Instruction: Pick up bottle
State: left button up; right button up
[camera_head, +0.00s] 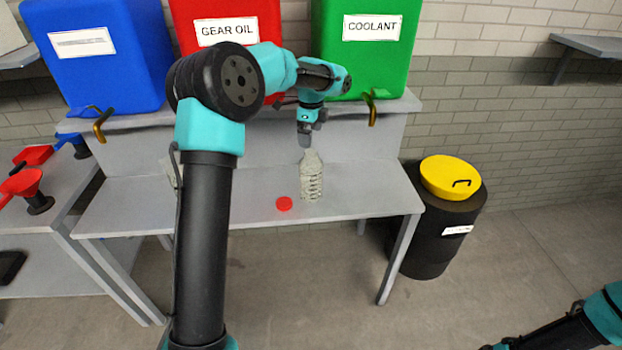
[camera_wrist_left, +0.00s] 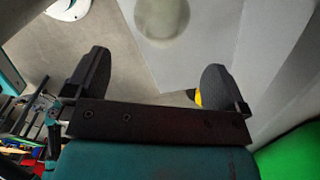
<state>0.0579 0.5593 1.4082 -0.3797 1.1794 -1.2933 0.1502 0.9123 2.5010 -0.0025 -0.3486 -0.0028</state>
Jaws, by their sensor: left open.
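A pale, ribbed bottle (camera_head: 311,180) stands upright on the grey bench (camera_head: 250,205) in the head view. A rounded pale shape at the top of the left wrist view, beyond the fingers, looks like the bottle (camera_wrist_left: 162,20). My left gripper (camera_head: 306,139) points down just above the bottle's neck in the head view. In the left wrist view my left gripper (camera_wrist_left: 157,65) has its two dark fingers spread wide with nothing between them. A small gap or contact with the bottle top cannot be told. My right gripper is out of view; only part of that arm shows at bottom right.
Blue (camera_head: 100,55), red (camera_head: 224,12) and green (camera_head: 368,65) tanks stand on the shelf behind. A black drum with a yellow lid (camera_head: 448,178) stands right of the bench. Red funnels (camera_head: 22,183) are at left.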

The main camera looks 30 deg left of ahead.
aim_at(311, 153)
pick_arm(q)
notch_tip(311, 153, down, 6)
jog(key=shift+r, duration=0.1)
dwell(0.4)
jog(key=shift+w+f, duration=0.1)
jog(key=shift+f, duration=2.6)
jog(key=c, duration=0.9)
jog(key=shift+c, duration=0.2)
jog(key=shift+r, duration=0.15)
